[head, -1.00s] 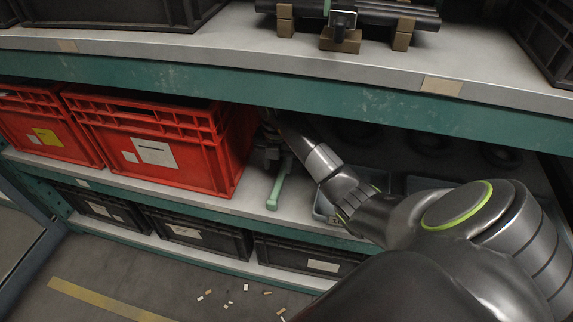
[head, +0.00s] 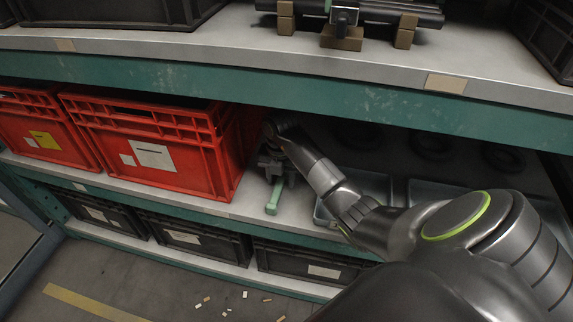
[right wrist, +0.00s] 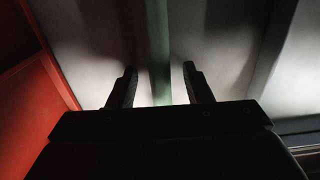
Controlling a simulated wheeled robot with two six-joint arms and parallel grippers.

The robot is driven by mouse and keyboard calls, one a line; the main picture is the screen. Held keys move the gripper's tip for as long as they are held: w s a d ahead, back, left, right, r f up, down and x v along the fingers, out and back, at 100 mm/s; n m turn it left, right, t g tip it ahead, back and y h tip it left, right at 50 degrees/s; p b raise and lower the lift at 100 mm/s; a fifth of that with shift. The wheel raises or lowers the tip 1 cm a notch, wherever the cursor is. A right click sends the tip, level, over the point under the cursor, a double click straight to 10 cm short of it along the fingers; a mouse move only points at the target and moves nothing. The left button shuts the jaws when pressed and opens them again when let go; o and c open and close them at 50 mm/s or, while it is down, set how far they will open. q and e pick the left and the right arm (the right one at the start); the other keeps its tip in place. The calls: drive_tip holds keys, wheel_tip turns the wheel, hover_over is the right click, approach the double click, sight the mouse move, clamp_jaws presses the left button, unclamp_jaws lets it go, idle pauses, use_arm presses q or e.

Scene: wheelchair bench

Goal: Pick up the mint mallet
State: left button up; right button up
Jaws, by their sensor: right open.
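The mint mallet (head: 273,196) lies on the middle shelf, just right of the large red crate, its pale green handle pointing toward the shelf's front edge. Its far end is hidden under my right gripper (head: 272,176). In the right wrist view the green handle (right wrist: 157,45) runs up between the two fingers of my right gripper (right wrist: 160,85). The fingers are open, one on each side of the handle, with gaps on both sides. My left gripper is not in view.
The red crate (head: 150,150) stands close on the left; its wall also shows in the right wrist view (right wrist: 35,100). Grey trays (head: 368,184) lie to the right. The upper shelf's green beam (head: 300,95) hangs above my forearm. Dark bins (head: 305,262) fill the shelf below.

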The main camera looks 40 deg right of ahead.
sight(280, 178)
clamp_jaws()
drive_tip(key=shift+r, duration=0.1)
idle(0.4)
